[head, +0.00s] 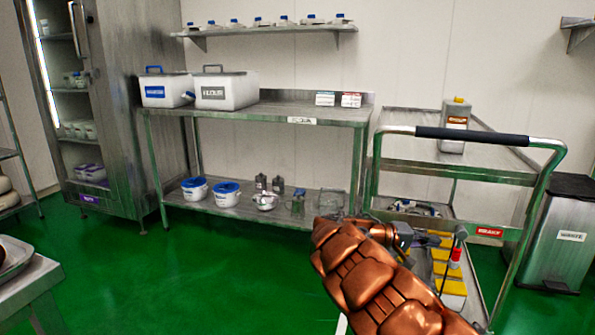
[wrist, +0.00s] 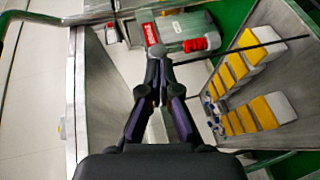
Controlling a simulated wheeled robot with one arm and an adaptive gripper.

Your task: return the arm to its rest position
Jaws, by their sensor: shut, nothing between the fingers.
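My copper-coloured arm reaches up from the bottom right of the head view, in front of a steel cart (head: 460,180). My gripper (wrist: 157,75) is shut and empty in the wrist view, its dark fingers together at the tips. In the head view my gripper (head: 408,236) is small and partly hidden behind the arm, near the cart's lower shelf. I cannot tell from these frames whether it touches anything there.
Yellow-and-white items (head: 450,280) lie low on the cart; they also show in the wrist view (wrist: 255,115). A bottle (head: 455,125) stands on the cart's top. A steel bin (head: 560,235) is at right. A steel table (head: 285,112) stands behind. Green floor (head: 200,270) is open at left.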

